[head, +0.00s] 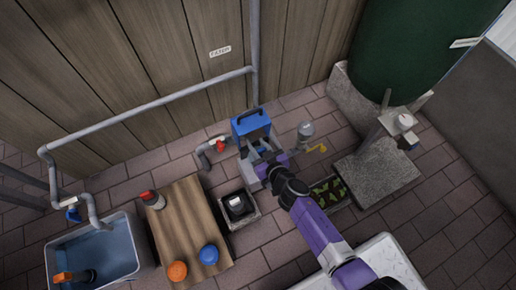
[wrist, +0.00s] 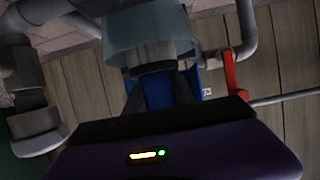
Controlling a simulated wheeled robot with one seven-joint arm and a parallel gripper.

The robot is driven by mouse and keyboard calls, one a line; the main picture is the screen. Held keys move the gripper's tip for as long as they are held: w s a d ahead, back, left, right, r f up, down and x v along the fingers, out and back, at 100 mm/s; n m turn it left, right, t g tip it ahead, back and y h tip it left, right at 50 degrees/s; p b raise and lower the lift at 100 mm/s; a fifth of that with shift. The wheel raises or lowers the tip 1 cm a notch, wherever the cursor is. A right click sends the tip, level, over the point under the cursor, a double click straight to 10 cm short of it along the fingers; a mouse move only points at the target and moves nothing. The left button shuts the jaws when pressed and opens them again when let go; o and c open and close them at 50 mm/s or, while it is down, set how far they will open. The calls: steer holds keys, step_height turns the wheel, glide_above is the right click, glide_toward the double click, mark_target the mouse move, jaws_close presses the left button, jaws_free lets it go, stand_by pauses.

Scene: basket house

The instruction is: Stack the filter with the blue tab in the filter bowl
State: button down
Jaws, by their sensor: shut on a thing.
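My gripper (head: 262,162) is over the grey unit with the raised blue lid (head: 251,124). In the wrist view, which is upside down, my gripper (wrist: 157,88) is shut on a grey ribbed piece with a dark rim, seemingly the filter (wrist: 156,52). A blue patch shows between the fingers; I cannot tell if it is the tab or the lid behind. The translucent bluish filter bowl (wrist: 118,34) surrounds or stands behind the filter's lower part; I cannot tell how deep it sits. My arm hides most of this in the head view.
A wooden table (head: 183,222) at left carries a red-topped container (head: 152,199), an orange disc (head: 177,271) and a blue disc (head: 208,254). A water tub (head: 95,252), a small crate (head: 240,222), a planter (head: 329,192) and a stone block (head: 375,172) stand around. A red-handled valve (head: 219,146) is beside the unit.

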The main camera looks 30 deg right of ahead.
steer(key=shift+r, duration=0.1)
steer(key=shift+f+b, duration=0.35)
steer(key=shift+f, duration=0.05)
steer(key=c, duration=1.1)
jaws_free()
steer(key=shift+o, duration=0.2)
steer(key=shift+r, duration=0.2)
steer(key=shift+r+p, duration=0.3)
steer(key=shift+p, duration=0.2)
steer(key=p+v, duration=0.5)
steer(key=v, duration=0.7)
